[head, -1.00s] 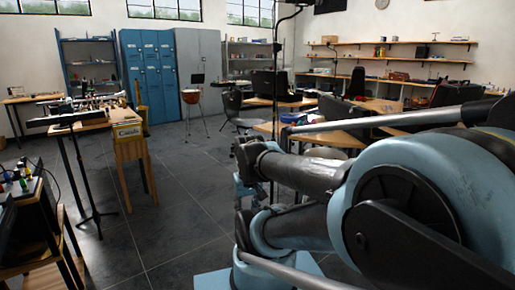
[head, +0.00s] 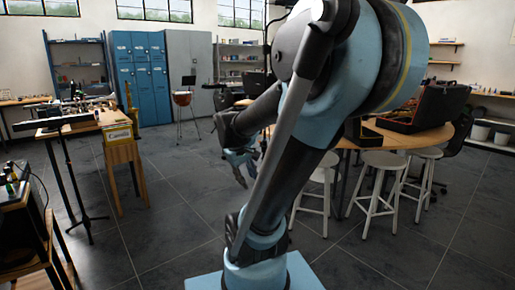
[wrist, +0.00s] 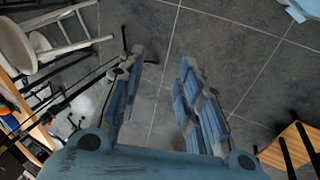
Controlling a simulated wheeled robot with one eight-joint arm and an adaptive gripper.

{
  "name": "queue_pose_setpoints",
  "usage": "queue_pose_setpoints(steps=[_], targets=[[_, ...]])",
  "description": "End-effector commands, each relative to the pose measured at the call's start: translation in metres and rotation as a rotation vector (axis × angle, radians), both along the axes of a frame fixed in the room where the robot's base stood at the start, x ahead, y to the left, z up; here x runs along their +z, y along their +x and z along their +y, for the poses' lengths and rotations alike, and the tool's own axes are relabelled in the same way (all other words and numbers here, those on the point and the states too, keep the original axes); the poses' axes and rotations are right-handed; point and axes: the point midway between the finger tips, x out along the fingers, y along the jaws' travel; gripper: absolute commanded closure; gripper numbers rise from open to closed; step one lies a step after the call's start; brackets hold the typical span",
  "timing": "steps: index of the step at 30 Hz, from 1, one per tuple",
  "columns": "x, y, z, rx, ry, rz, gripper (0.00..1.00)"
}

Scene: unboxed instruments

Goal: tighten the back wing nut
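I cannot make out any wing nut in either view. My gripper (wrist: 160,65) is open in the wrist view, its two blue-grey fingers apart with only bare floor between them. In the head view my gripper (head: 240,165) hangs small beyond my arm, pointing down over the floor, and part of it is hidden. A black stand (head: 75,190) with tripod legs and a dark flat top is at the left, well apart from my gripper.
A wooden stand with a yellow box (head: 117,125) is left of my gripper. A wooden table (head: 425,138) with open black cases and white stools (head: 380,165) stands at the right. A cluttered bench (head: 25,210) is near left. Grey floor (head: 170,215) lies clear between.

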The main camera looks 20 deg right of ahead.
Motion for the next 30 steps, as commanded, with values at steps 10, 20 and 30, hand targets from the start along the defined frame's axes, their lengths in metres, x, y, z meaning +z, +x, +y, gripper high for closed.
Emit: queue_pose_setpoints(steps=[10, 20, 30], targets=[[0.029, 0.096, -0.036, 0.162, -0.243, 0.050, 0.67], [0.041, 0.189, -0.063, 0.301, -0.477, 0.125, 0.67], [0.036, 0.283, -0.082, 0.431, -0.713, 0.226, 0.67]])
